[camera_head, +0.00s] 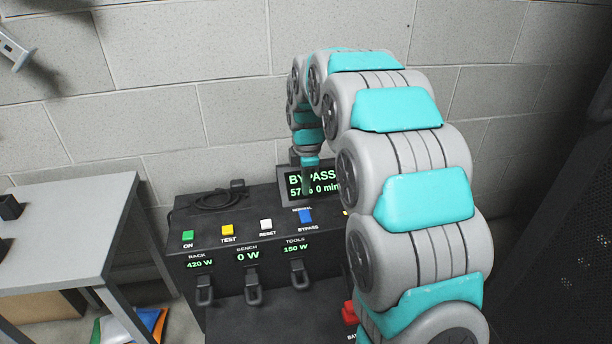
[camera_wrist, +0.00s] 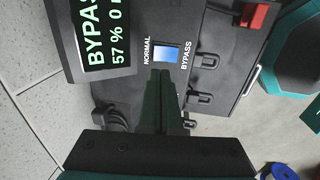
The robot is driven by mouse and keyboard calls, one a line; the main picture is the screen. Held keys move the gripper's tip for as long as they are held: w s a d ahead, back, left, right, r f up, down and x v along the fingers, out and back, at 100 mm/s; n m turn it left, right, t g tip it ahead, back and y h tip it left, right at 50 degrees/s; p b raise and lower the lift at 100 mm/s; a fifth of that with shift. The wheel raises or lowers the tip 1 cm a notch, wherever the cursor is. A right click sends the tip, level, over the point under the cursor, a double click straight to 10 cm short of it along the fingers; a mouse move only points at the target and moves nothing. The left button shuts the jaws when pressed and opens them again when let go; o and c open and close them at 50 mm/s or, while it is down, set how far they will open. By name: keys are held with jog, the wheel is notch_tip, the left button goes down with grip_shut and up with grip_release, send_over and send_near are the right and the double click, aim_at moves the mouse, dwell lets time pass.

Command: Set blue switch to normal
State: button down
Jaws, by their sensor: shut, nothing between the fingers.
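The blue switch (camera_head: 305,216) sits on the sloped top of a black power unit (camera_head: 240,215), between the labels NORMAL and BYPASS. It also shows in the wrist view (camera_wrist: 166,55), its face partly pale and partly blue. The unit's display (camera_head: 313,183) reads BYPASS, 57 % and 0 min; part of it is hidden behind my gripper in the head view. My gripper (camera_wrist: 162,76) is shut and empty, its fingertips pointing at the switch, just short of it in the wrist view. I cannot tell whether they touch it.
Green (camera_head: 188,236), yellow (camera_head: 228,230) and white (camera_head: 266,225) buttons stand left of the switch. Below are several black handles (camera_head: 253,289) under watt readouts. A red connector (camera_head: 349,313) is at the unit's lower right. A grey table (camera_head: 75,225) stands left; a block wall is behind.

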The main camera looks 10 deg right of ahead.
aim_at(306, 218)
jog(key=f, duration=0.5)
jog(key=w+f, duration=0.1)
jog(key=f, duration=0.2)
jog(key=shift+w+f+p, duration=0.1)
jog(key=shift+f+p, duration=0.1)
jog(key=shift+p, duration=0.15)
jog(key=shift+w+f+g, duration=0.25)
jog(key=shift+f+g, duration=0.05)
jog(key=shift+g, duration=0.2)
jog(key=shift+s+f, duration=0.1)
jog(key=shift+s, duration=0.1)
jog(key=shift+s, duration=0.85)
